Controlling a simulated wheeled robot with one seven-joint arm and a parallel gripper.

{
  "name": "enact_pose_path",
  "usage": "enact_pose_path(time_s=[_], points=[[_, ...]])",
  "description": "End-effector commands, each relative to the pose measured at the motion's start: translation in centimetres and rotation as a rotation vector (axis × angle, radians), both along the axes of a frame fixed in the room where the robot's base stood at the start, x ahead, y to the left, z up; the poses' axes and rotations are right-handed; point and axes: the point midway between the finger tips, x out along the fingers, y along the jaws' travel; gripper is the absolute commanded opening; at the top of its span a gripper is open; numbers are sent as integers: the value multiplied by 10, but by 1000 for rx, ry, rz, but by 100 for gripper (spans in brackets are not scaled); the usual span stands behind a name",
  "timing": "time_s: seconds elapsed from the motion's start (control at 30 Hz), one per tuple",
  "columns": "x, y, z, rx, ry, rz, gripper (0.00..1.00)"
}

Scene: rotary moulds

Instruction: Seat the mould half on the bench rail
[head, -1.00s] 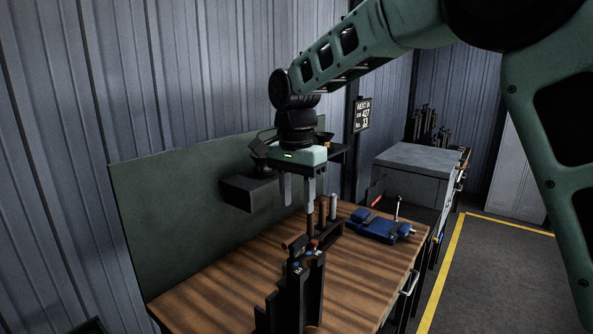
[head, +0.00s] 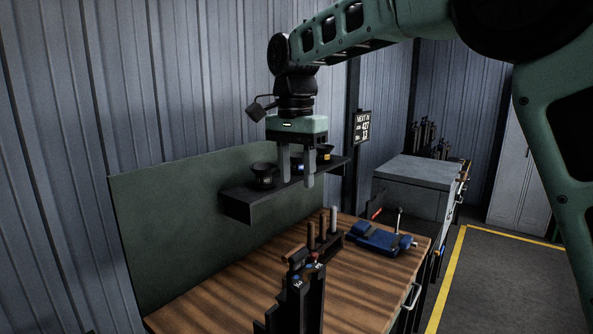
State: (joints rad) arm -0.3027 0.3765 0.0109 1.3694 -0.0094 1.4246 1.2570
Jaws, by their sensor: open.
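My gripper (head: 297,184) hangs fingers down above the back of the wooden bench. Its two grey fingers are apart with nothing between them. A dark stepped upright piece (head: 307,300) with blue and red spots near its top stands at the bench's near edge, below my gripper and well apart from it. It seems to be the mould half on the bench rail, but I cannot tell the mould half from the rail here. Its lower end is cut off by the picture's bottom edge, so I cannot see whether it sits flush.
A black shelf (head: 240,207) with dark cups stands behind my fingers. Several upright rods (head: 322,229) and a blue vice (head: 375,237) are on the bench (head: 220,295). A grey cabinet (head: 415,170) is beyond. The bench top's left part is clear.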

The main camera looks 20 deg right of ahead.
Motion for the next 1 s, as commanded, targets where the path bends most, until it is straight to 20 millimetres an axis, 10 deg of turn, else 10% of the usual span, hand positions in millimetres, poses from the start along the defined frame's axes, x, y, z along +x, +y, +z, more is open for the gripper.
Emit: enact_pose_path(time_s=[1.0], points=[[0,0,66,0,0,0,41]])
